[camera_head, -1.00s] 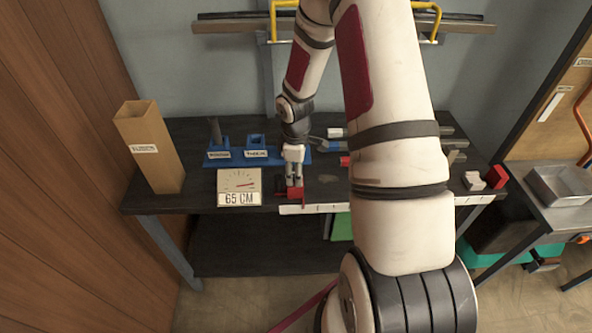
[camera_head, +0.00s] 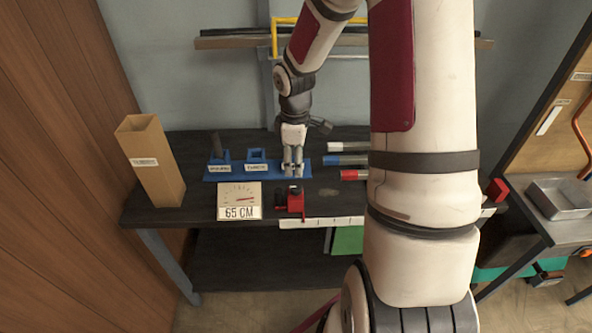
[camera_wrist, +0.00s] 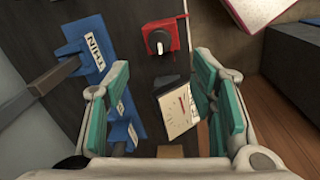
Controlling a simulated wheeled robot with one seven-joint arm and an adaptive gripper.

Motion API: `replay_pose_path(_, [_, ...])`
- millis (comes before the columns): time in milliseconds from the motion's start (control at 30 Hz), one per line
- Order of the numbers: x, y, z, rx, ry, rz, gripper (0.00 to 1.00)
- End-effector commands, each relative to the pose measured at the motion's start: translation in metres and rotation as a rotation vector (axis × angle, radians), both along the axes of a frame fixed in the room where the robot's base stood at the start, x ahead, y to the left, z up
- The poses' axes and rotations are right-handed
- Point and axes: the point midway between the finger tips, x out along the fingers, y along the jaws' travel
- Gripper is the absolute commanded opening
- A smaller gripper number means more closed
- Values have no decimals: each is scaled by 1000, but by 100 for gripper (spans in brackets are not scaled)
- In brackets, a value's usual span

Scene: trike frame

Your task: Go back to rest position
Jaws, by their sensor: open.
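My gripper (camera_head: 292,170) is open and empty. It hangs above the dark workbench (camera_head: 200,213), between the blue holder and a red clamp-like block (camera_head: 296,201). In the wrist view my gripper (camera_wrist: 160,100) has its two green-padded fingers spread wide. My arm hides part of the bench's right side in the head view.
A blue holder (camera_head: 225,175) and a "65 CM" dial sign (camera_head: 240,201) are on the bench. A tall cardboard box (camera_head: 152,165) stands left. Several tubes with coloured ends (camera_head: 352,175) lie near my arm. A metal tray (camera_head: 562,197) sits at right.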

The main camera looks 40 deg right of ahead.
Motion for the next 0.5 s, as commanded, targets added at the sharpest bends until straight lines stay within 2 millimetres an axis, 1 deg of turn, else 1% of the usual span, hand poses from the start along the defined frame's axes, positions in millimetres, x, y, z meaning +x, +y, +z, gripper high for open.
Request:
replay_pose_path(33, [0, 0, 5, 0, 0, -1, 51])
replay_pose_path(167, [-1, 1, 11, 0, 0, 1, 51])
replay_pose_path(500, [-1, 1, 12, 1, 1, 1, 51])
